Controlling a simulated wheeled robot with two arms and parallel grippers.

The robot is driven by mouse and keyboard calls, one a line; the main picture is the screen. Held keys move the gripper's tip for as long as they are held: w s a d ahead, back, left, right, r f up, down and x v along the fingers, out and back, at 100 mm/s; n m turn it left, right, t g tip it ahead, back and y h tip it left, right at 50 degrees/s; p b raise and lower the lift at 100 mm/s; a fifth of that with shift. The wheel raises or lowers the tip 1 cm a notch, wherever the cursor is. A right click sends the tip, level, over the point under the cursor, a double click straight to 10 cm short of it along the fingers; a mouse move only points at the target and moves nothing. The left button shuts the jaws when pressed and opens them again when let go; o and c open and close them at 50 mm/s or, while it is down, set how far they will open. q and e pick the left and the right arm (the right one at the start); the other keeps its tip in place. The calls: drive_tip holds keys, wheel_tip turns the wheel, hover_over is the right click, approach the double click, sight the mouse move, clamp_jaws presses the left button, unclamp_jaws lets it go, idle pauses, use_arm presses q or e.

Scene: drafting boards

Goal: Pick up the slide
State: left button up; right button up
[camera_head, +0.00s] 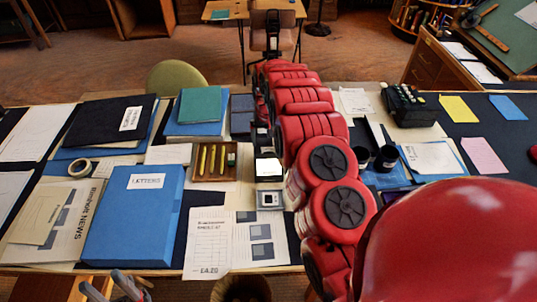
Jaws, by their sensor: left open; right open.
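A small white square with a dark centre, which looks like the slide (270,199), lies near the front middle of the table. It is just left of the large red arm segments. A small dark device with a bright white face (268,168) is directly behind it. My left gripper (115,287) shows at the bottom left edge as two grey fingers standing apart. It is open and empty, in front of the table and well left of the slide.
A blue letters box (135,215), a wooden tray with yellow sticks (214,163) and printed sheets (225,245) crowd the table left of the slide. A black telephone (408,104) and dark cups (386,158) stand right of my arm. Little table surface is bare.

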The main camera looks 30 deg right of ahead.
sight(268, 148)
drive_tip(key=shift+w+d+f+p, duration=0.1)
drive_tip(key=shift+d+f+p, duration=0.1)
drive_tip(key=shift+f+p, duration=0.3)
drive_tip(key=shift+w+d+f+p, duration=0.1)
drive_tip(key=shift+f+p, duration=0.1)
drive_tip(key=shift+f, duration=0.2)
drive_tip(key=shift+w+d+f+p, duration=0.1)
drive_tip(key=shift+f+p, duration=0.1)
drive_tip(key=shift+f, duration=0.2)
drive_tip(key=shift+w+d+f, duration=0.1)
drive_tip(key=shift+d+f, duration=0.05)
drive_tip(key=shift+f, duration=1.05)
drive_tip(key=c, duration=1.5)
drive_tip(key=shift+w+r, duration=0.1)
drive_tip(key=shift+r, duration=0.15)
